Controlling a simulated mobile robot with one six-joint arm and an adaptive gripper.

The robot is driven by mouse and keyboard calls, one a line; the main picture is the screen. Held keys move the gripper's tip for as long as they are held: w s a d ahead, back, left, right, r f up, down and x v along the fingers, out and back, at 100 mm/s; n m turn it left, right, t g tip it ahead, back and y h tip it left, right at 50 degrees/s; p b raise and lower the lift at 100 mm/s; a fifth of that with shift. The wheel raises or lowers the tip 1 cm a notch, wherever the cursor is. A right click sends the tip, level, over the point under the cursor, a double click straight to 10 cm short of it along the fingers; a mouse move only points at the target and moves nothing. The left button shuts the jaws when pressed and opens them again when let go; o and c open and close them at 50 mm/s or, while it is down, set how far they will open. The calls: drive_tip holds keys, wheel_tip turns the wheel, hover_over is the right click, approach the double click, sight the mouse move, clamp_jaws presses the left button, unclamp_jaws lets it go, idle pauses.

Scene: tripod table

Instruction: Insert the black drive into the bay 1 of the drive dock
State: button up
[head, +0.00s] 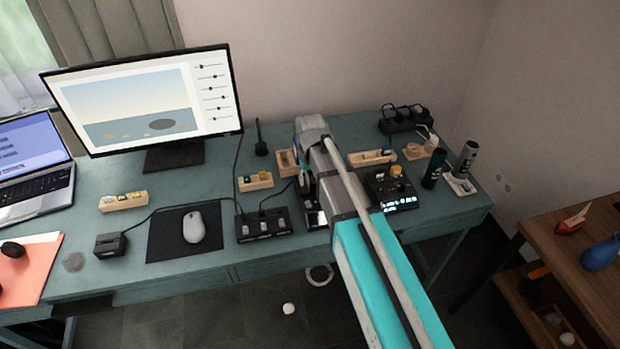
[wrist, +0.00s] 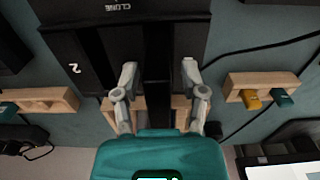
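The black drive (wrist: 158,75) shows in the wrist view as a narrow dark upright shape between my fingers. The black drive dock (wrist: 73,40) is beyond it, with a white "2" on its left part and "CLONE" along its top edge. The drive lines up with the dock's right part, where it appears to stand in bay 1; its depth cannot be told. My gripper (wrist: 159,70) is open, one finger on each side of the drive with dark gaps between. In the head view my arm hides the drive and most of the dock (head: 316,218).
Wooden holders stand behind the dock and to both sides, one with yellow and teal pieces (wrist: 262,90). In the head view a black box with several slots (head: 263,225) is left of the dock and a lit control box (head: 392,188) is right. A monitor (head: 150,100) stands farther left.

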drive_tip(key=shift+r, duration=0.15)
idle(0.3)
wheel_tip(320, 180, up, 11)
drive_tip(key=p, duration=1.1)
drive_tip(key=shift+f, duration=0.2)
idle(0.6)
drive_tip(key=s+d+m, duration=0.1)
drive_tip(key=s+d, duration=0.5)
drive_tip(key=d, duration=0.4)
drive_tip(key=s+d+m, duration=0.2)
drive_tip(key=s+d, duration=0.5)
drive_tip(key=d, duration=0.3)
drive_tip(key=shift+s+a, duration=0.1)
drive_tip(key=shift+a, duration=0.1)
idle(1.4)
